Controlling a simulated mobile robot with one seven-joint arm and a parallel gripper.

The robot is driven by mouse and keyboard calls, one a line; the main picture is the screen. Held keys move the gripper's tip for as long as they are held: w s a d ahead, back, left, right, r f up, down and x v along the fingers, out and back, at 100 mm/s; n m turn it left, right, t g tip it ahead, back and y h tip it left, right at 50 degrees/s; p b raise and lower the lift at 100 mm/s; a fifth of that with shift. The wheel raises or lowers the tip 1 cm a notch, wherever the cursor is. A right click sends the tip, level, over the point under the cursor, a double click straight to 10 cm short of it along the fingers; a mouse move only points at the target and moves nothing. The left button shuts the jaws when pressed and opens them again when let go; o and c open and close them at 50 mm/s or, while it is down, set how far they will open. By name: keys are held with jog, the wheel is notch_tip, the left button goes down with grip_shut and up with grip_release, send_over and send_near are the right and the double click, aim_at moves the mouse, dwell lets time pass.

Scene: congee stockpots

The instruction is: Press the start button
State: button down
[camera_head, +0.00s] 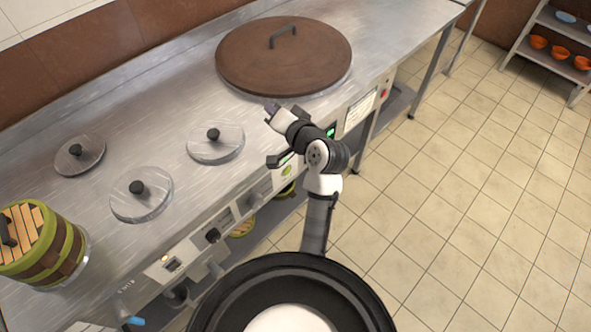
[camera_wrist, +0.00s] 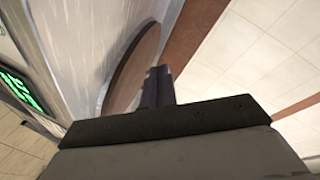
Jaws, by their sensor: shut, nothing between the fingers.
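The steel counter's front panel (camera_head: 262,190) carries several controls. A round green button (camera_head: 286,170) shows on it below my arm, and a red button (camera_head: 384,93) sits at its far right end. I cannot read which is the start button. A lit green display (camera_head: 331,131) is partly hidden by my arm; it also shows at the left edge of the wrist view (camera_wrist: 22,91). My gripper (camera_head: 270,107) is shut and empty, above the counter's front edge near the large brown lid. Its fingers (camera_wrist: 158,86) point toward the lid and wall in the wrist view.
A large brown lid (camera_head: 285,57) with a handle covers the far pot. Several smaller steel lids (camera_head: 215,143) and a wooden bucket (camera_head: 45,246) stand on the counter. Open tiled floor (camera_head: 460,200) lies to the right, with a shelf of orange bowls (camera_head: 560,52) beyond.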

jog(key=s+d+f+m+g, duration=0.4)
jog(key=s+d+f+m, duration=0.1)
jog(key=s+d+f, duration=0.8)
notch_tip(320, 180, down, 2)
jog(key=shift+s+d+f+b, duration=0.1)
jog(key=shift+s+d+b, duration=0.15)
jog(key=shift+s+b, duration=0.2)
jog(key=shift+w+a, duration=0.1)
jog(key=shift+w, duration=0.05)
jog(key=p, duration=0.1)
send_near(288, 171)
notch_tip(288, 171, down, 3)
jog(key=w+a+p, duration=0.1)
jog(key=w+a, duration=0.2)
jog(key=shift+w+f, duration=0.1)
jog(key=shift+w, duration=0.05)
jog(key=shift+w+a+f, duration=0.1)
jog(key=shift+w+a, duration=0.2)
jog(key=shift+w, duration=0.1)
